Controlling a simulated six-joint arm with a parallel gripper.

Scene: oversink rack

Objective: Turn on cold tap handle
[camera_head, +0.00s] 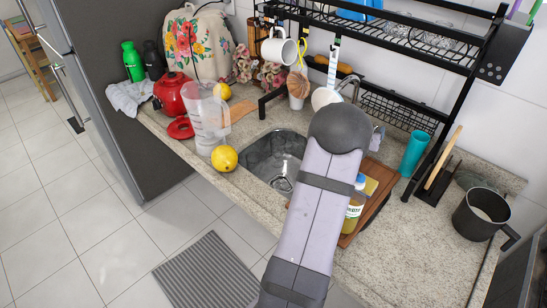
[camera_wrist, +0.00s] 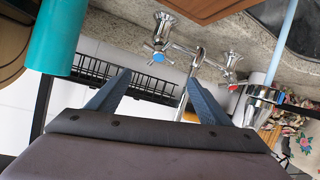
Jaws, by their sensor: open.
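The cold tap handle (camera_wrist: 158,54) is a chrome cross handle with a blue mark, in the upper middle of the wrist view, which looks upside down. The hot tap handle (camera_wrist: 232,86), with a red mark, is to its right. The chrome spout (camera_wrist: 199,58) rises between them. My gripper (camera_wrist: 160,78) is open and empty, its two blue-grey fingers spread on either side of the cold handle in the picture. I cannot tell whether it touches the handle. In the head view my arm hides the gripper and handles; part of the spout (camera_head: 352,84) shows.
The black rack (camera_head: 410,48) stands over the sink (camera_head: 262,152). A teal cup (camera_head: 413,153) stands right of my arm and appears near the gripper in the wrist view (camera_wrist: 58,38). A cutting board (camera_head: 371,212) with a jar lies beside the sink.

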